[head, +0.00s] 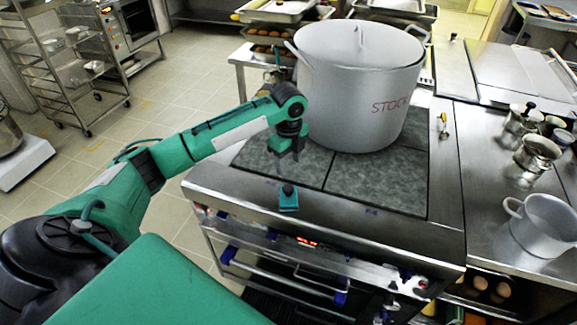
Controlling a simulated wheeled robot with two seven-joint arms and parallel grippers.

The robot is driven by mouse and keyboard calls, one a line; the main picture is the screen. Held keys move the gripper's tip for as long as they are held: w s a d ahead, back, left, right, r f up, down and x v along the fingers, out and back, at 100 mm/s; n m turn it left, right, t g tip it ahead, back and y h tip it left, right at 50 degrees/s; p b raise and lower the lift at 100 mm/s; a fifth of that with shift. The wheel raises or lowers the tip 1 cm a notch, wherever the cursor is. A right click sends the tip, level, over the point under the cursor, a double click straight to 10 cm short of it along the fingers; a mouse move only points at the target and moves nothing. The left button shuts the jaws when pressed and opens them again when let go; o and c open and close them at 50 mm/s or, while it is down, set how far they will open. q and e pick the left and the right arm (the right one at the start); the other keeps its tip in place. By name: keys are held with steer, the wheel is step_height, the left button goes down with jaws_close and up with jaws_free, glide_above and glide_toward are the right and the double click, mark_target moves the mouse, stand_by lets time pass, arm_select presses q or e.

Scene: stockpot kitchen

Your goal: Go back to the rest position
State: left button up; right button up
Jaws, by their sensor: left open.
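My left arm reaches in from the left, and its gripper (287,155) hangs pointing down over the left part of the stove top (375,185). The jaws are open with nothing visible between them. A large grey stockpot (352,100) marked STOCK stands upright at the back of the stove top, with a lid on it. The gripper is in front and to the left of the pot and appears apart from it.
A smaller pot (545,225) and metal containers (538,153) stand on the right counter. A wheeled rack (65,65) stands at the far left. Open tiled floor lies left of the stove.

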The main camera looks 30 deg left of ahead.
stand_by(0.4)
arm_select(q)
steer(key=s+d+f+n+t+h, duration=0.1)
steer(key=s+d+f+n, duration=0.2)
steer(key=s+d+f, duration=0.4)
steer(key=s+d+f+n+t+h, duration=0.1)
steer(key=s+d+f+n, duration=0.1)
steer(key=s+d+f, duration=0.5)
steer(key=s+r+n+t+y, duration=0.1)
steer(key=s+r+n, duration=0.1)
steer(key=s+n, duration=0.55)
steer(key=s+r+n+t+y, duration=0.15)
steer(key=s+n, duration=0.35)
steer(key=s, duration=0.5)
step_height(320, 180, down, 32)
steer(key=f+g, duration=0.1)
steer(key=g, duration=0.1)
steer(key=s+a+f, duration=0.2)
steer(key=s+f, duration=0.7)
steer(key=s+a+f+g, duration=0.1)
steer(key=s+a+f, duration=0.1)
steer(key=s+f, duration=0.6)
steer(key=shift+s+f, duration=0.35)
steer(key=shift+s, duration=0.85)
